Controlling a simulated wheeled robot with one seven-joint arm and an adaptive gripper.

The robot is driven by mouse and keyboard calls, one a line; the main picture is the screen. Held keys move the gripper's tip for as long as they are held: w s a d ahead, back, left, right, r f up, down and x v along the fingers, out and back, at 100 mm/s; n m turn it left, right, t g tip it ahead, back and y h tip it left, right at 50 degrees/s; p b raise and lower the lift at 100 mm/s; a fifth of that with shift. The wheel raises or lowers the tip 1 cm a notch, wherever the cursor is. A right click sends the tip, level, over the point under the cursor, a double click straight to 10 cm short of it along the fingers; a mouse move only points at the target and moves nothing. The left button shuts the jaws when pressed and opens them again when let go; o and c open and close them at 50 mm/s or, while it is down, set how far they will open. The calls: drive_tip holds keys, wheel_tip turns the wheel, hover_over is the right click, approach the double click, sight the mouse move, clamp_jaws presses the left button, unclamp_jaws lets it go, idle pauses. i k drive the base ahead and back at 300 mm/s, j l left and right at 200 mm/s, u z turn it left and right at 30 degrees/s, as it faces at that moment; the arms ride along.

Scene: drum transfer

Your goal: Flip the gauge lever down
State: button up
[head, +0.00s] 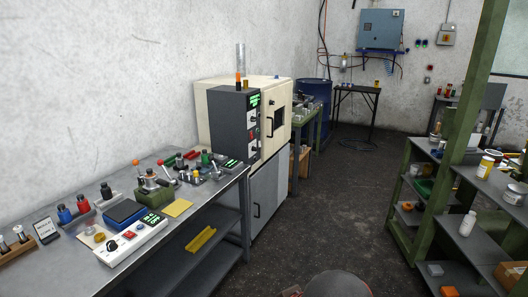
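On the grey workbench (85,272) at the left stands a small green-based device (153,196) with upright levers. One lever has an orange ball knob (136,162) and points up; a second short lever with a red knob (160,162) stands just right of it. I cannot tell for certain which of these is the gauge lever, and the gauge face is too small to make out. My gripper is not in view.
On the bench near the device are a blue-topped box (125,212), a white control box (131,240) and a yellow pad (177,208). A cream machine (216,109) stands beyond the bench. Green shelving (398,222) is at right. The floor (330,200) between is clear.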

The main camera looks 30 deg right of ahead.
sight(210, 157)
drive_tip(key=z, duration=0.2)
drive_tip(key=i+l, duration=0.1)
drive_tip(key=i, duration=0.5)
drive_tip(key=i+u, duration=0.1)
drive_tip(key=i, duration=0.5)
drive_tip(key=i+l, duration=0.15)
drive_tip(key=i, duration=0.45)
drive_tip(key=i+l+u, duration=0.15)
drive_tip(key=i, duration=0.4)
drive_tip(key=i+l, duration=0.2)
drive_tip(key=i, duration=0.4)
